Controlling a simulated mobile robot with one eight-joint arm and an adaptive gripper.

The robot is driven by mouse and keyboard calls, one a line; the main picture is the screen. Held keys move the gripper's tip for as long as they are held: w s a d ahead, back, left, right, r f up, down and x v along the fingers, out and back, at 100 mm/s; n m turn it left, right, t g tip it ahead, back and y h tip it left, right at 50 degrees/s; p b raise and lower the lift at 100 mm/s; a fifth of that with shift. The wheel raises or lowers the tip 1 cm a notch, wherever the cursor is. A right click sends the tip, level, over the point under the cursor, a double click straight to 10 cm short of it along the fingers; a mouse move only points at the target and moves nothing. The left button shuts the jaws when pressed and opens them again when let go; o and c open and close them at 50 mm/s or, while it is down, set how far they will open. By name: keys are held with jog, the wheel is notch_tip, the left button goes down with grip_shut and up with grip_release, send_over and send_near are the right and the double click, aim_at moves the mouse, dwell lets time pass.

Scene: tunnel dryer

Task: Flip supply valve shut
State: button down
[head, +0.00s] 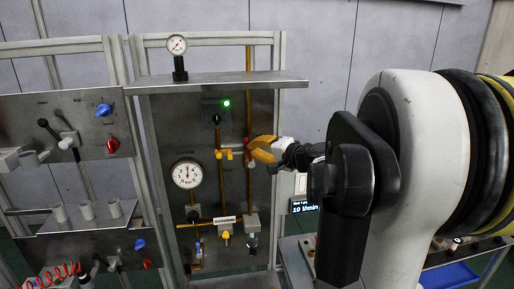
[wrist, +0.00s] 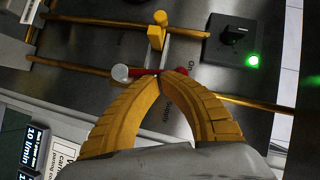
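The supply valve has a red handle that shows at my fingertips in the wrist view (wrist: 179,70), with a grey round end (wrist: 121,72) to its left. In the head view the red handle (head: 248,140) sits on the right vertical copper pipe. My gripper (wrist: 159,75) has two yellow ribbed fingers whose tips meet at the red handle. In the head view my gripper (head: 252,149) reaches the pipe from the right. Whether the handle lies between the tips or just behind them I cannot tell.
A yellow-handled valve (head: 225,153) is close by on the left pipe. A black knob (wrist: 233,36) and a lit green lamp (wrist: 253,60) are beside the pipes. A gauge (head: 186,174) is lower left; a display (head: 304,206) is right of the panel.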

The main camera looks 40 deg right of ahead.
jog(key=shift+w+a+n+g+h+p, duration=0.45)
jog(key=shift+a+n+g, duration=0.25)
jog(key=shift+n, duration=0.2)
jog(key=shift+w+a+n, duration=0.1)
jog(key=shift+a+n, duration=0.1)
jog(key=shift+n, duration=0.1)
jog(key=shift+w+a+f+n+g+h, duration=0.15)
jog(key=shift+w+a+n+g+h, duration=0.05)
jog(key=shift+a+n+g+h, duration=0.2)
jog(key=shift+w+a+f+n+g+h, duration=0.15)
jog(key=shift+n+g+h, duration=0.1)
jog(key=shift+n+g, duration=0.2)
jog(key=shift+w+a+f+n+g+h, duration=0.25)
jog(key=shift+a+n+g+h, duration=0.1)
jog(key=shift+n+h, duration=0.1)
jog(key=shift+w+a+f+n+g+h, duration=0.2)
jog(key=shift+a+n+g+h, duration=0.1)
jog(key=shift+n+h, duration=0.1)
jog(key=shift+w+a+f+b, duration=0.1)
jog(key=shift+a+f+b, duration=0.15)
jog(key=shift+b, duration=0.15)
dwell(1.5)
